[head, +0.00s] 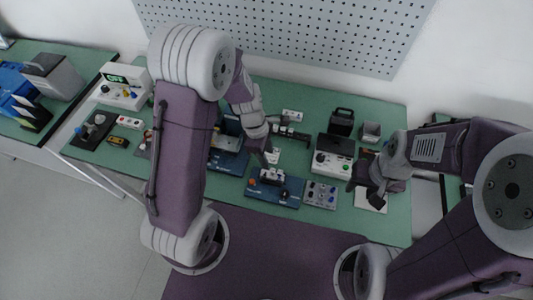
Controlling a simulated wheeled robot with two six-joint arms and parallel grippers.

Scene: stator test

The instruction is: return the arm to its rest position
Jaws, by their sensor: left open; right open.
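My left arm comes in from the left and reaches over the green bench (233,188). Its gripper (270,160) is above the bench's middle, just behind a blue fixture (290,193) with a small metal part on it. Whether it touches anything there cannot be told. My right arm comes in from the right, and its gripper (364,194) is over the right part of the bench, near a white sheet or plate (371,203). Both grippers are open, and I see nothing held in them. My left arm hides part of the bench's left middle.
A tester with an OFF display (122,88) stands at the back left. A white control box (333,158), a grey panel with knobs (320,195) and a black box (341,121) stand near the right gripper. A pegboard (300,30) is behind. A second bench with blue bins (14,82) is left.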

